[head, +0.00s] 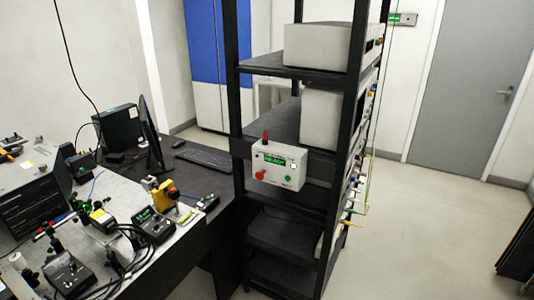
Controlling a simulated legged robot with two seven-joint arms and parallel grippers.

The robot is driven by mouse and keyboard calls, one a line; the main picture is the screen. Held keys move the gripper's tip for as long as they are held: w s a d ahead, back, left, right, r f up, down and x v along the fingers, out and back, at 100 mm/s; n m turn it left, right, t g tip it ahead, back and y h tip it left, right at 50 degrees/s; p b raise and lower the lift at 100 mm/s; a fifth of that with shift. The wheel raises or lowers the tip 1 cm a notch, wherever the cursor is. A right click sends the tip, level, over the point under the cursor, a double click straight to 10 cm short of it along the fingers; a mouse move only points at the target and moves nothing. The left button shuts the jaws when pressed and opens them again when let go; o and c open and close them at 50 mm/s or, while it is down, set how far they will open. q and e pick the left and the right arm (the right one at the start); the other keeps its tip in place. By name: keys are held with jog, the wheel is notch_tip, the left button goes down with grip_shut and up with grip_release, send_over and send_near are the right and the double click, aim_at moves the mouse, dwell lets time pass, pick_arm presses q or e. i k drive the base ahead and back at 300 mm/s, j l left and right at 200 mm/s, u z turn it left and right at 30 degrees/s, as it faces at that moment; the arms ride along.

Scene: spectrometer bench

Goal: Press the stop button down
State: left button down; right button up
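A white control box (279,165) is fixed to the near side of a black rack in the head view. A round red button (260,175), which looks like the stop button, sits at the lower left of its face. A small green button (288,178) sits at the lower right. A green display (274,160) is above them, and a red lamp-like piece (265,137) stands on top of the box. The labels are too small to read. Neither of my grippers shows in this view.
The black rack (241,140) holds several grey instruments. An optics bench (110,183) with cables and small devices is at the left, beside a dark desk with a monitor (151,136). Open floor (430,220) lies right of the rack, before a grey door (470,90).

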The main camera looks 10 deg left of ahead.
aim_at(259, 176)
jog(key=i, duration=1.1)
jog(key=z, duration=0.05)
